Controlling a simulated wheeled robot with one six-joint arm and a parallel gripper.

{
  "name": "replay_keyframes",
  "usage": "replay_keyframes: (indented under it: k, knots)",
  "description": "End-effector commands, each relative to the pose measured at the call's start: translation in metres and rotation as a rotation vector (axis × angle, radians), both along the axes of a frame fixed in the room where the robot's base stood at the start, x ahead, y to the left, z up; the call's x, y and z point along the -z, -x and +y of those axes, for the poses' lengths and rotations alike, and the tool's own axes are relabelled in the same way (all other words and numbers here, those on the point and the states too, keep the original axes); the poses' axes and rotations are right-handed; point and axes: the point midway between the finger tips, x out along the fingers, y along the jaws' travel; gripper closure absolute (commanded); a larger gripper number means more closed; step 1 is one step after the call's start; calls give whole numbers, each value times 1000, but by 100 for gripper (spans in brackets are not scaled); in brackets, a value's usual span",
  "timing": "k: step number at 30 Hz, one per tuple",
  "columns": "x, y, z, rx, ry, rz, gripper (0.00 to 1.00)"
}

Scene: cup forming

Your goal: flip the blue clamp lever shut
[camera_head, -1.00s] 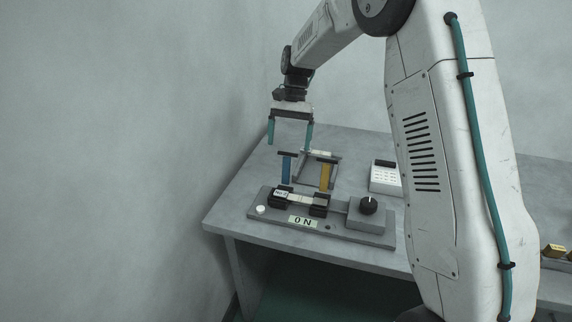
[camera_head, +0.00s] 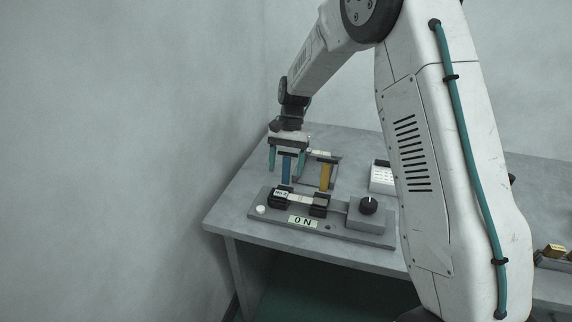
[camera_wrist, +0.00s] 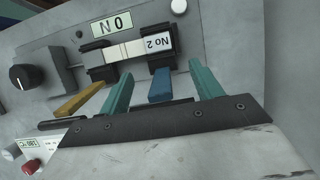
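The blue clamp lever (camera_head: 286,167) stands upright at the left of the fixture, beside the yellow lever (camera_head: 325,177). My gripper (camera_head: 287,170) is open, its two teal fingers apart on either side of the blue lever in the head view. In the wrist view the blue lever (camera_wrist: 161,86) shows between the open fingers (camera_wrist: 163,84), with the yellow lever (camera_wrist: 80,100) outside them to the left. I cannot tell whether the fingers touch the blue lever.
A white box with keys (camera_head: 383,178) stands behind on the grey table (camera_head: 235,212). A wall is close on the left.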

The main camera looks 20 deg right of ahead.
Motion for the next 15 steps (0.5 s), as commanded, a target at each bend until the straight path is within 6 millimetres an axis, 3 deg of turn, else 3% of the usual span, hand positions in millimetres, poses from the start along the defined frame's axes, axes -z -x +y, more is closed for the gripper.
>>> replay_keyframes:
  k: [1,3,4,15]
  knots:
    - [0,0,0,0,-1,-1,52]
    - [0,0,0,0,-1,-1,71]
    - [0,0,0,0,-1,-1,76]
    - [-2,4,3,-1,43,-61,77]
